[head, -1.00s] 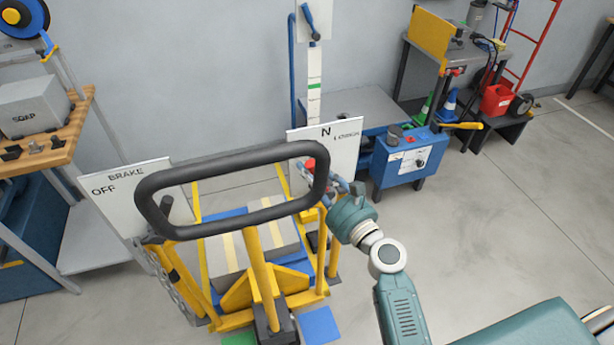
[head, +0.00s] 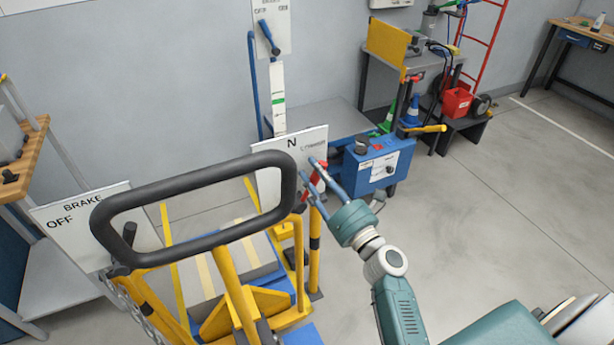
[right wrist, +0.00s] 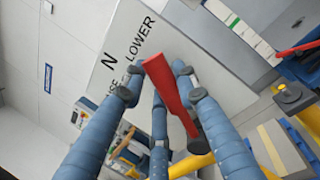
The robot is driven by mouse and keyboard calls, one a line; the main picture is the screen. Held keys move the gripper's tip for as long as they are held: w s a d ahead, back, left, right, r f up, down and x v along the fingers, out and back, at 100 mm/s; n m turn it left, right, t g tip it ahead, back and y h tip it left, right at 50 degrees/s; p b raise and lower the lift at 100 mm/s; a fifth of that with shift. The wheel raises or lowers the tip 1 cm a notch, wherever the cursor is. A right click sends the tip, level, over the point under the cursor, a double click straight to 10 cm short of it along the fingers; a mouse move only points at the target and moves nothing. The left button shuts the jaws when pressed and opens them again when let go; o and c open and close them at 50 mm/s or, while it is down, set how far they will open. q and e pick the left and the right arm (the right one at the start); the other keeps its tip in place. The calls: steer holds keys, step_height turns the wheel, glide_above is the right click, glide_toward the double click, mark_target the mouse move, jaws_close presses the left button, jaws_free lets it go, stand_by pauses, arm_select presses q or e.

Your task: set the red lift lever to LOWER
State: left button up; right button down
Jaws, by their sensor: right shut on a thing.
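The red lift lever (head: 322,171) is on the right of the cart's white panel (head: 270,180), below and right of the letter N, toward the LOWER label. In the right wrist view the lever (right wrist: 168,88) lies between the blue fingers, with N and LOWER printed on the panel (right wrist: 150,30) behind. My right gripper (head: 311,181) is shut on the lever; it also shows in the right wrist view (right wrist: 157,82). The fingers partly hide the lever's lower part in the head view. My left gripper is not in view.
The cart's black handle loop (head: 195,195) stands left of my right gripper. A BRAKE panel (head: 85,222) reading OFF is at the left. A blue box (head: 372,165) stands behind the lever. The floor (head: 480,215) to the right is clear.

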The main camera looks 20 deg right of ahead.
steer(key=shift+d+f+m+h, duration=0.3)
steer(key=shift+d+m, duration=0.35)
steer(key=shift+m, duration=0.35)
steer(key=c, duration=1.3)
jaws_free()
steer(key=shift+d+f, duration=0.1)
steer(key=v, duration=1.2)
steer(key=shift+f, duration=0.15)
